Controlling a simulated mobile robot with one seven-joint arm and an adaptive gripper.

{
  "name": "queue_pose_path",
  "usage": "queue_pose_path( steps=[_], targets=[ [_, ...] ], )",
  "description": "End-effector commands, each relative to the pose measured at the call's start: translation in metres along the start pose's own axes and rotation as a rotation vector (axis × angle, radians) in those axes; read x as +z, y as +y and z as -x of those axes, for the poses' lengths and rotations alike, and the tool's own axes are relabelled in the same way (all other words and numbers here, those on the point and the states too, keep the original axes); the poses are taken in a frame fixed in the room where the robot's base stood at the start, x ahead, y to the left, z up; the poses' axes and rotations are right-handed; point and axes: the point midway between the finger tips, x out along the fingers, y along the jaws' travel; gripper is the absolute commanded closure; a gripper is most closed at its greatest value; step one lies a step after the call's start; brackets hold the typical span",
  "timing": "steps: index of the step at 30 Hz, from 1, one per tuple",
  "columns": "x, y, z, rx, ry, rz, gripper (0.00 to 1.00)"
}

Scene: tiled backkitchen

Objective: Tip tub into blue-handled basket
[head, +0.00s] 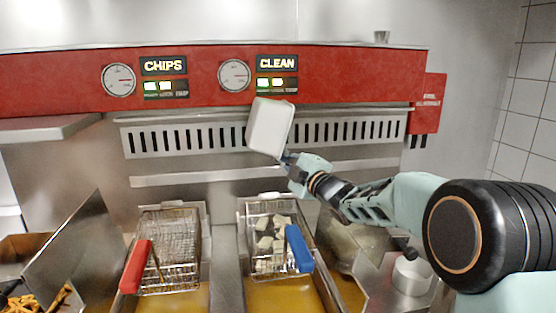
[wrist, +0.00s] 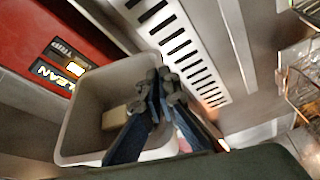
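The white tub (head: 270,127) is held up in front of the fryer's back panel, strongly tilted, above the blue-handled basket. My gripper (head: 288,158) is shut on the tub's rim at its lower right. In the wrist view, the two dark fingers (wrist: 163,88) pinch the wall of the tub (wrist: 85,110), and a pale block (wrist: 115,117) shows inside it. The blue-handled basket (head: 243,222) sits over the right oil vat, with several pale pieces (head: 268,240) in it. Its blue handle (head: 298,249) points toward the front.
A red-handled basket (head: 170,225), seemingly empty, sits over the left vat. Fries (head: 22,303) lie at lower left. The red control panel (head: 210,75) and slotted vent (head: 190,138) are behind the tub.

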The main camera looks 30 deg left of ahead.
Motion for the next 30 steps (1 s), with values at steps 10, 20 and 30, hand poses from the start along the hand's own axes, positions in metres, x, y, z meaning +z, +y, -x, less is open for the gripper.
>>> queue_pose_path(
  steps=[10,20,30],
  targets=[
    [0.000,0.001,0.000,0.003,0.000,-0.005,1.00],
    [0.001,-0.002,0.000,-0.005,-0.003,-0.010,1.00],
    [-0.001,0.004,0.001,-0.027,-0.001,0.068,1.00]
  ],
)
